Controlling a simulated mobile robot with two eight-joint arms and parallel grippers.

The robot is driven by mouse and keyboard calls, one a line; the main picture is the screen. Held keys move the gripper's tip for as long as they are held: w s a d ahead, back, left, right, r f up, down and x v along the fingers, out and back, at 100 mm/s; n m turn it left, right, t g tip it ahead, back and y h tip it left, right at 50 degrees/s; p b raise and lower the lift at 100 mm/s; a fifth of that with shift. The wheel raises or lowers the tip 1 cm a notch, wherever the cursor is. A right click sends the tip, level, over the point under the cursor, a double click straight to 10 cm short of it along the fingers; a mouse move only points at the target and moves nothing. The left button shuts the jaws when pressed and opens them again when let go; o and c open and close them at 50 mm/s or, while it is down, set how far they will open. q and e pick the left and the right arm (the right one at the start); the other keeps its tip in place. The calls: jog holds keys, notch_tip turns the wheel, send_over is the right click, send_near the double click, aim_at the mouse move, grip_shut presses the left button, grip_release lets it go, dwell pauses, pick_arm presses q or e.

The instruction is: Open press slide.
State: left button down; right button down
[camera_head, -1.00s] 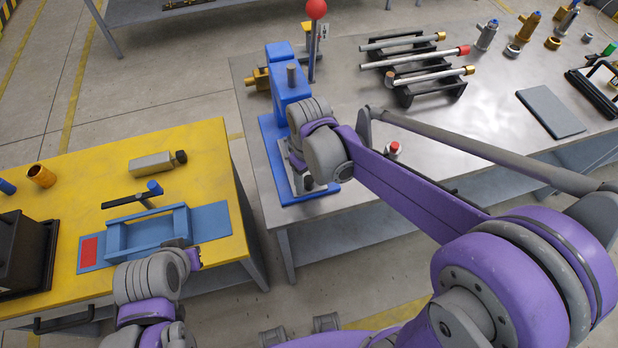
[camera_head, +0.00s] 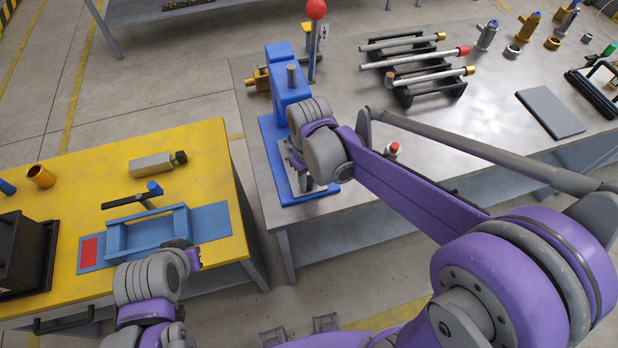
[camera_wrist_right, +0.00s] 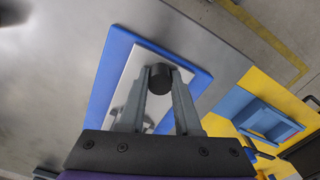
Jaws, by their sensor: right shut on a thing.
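The blue press (camera_head: 284,88) stands on the grey bench with a red-ball lever (camera_head: 316,10). Its blue base (camera_head: 272,150) runs toward me. The grey slide plate (camera_wrist_right: 126,86) lies on the blue base in the right wrist view, with a black knob (camera_wrist_right: 159,74) on it. My right gripper (camera_wrist_right: 160,88) is shut on the knob, one finger on each side. In the head view my right wrist hides the knob and much of the slide. My left gripper (camera_head: 192,256) is near the blue fixture on the yellow table; its fingers are not clear.
The yellow table (camera_head: 215,170) at left holds a blue fixture (camera_head: 150,232), a grey block (camera_head: 152,163) and a black bin (camera_head: 22,250). On the grey bench, a rack of rods (camera_head: 420,70) and a red button (camera_head: 393,148) stand right of the press. A floor gap separates the tables.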

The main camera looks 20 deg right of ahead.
dwell(0.9)
jog(key=s, duration=1)
jog(key=shift+s+d, duration=0.2)
jog(key=c, duration=0.6)
grip_release()
notch_tip(320, 180, up, 11)
jog(key=p, duration=0.1)
jog(key=shift+s+f, duration=0.1)
jog(key=shift+f, duration=0.05)
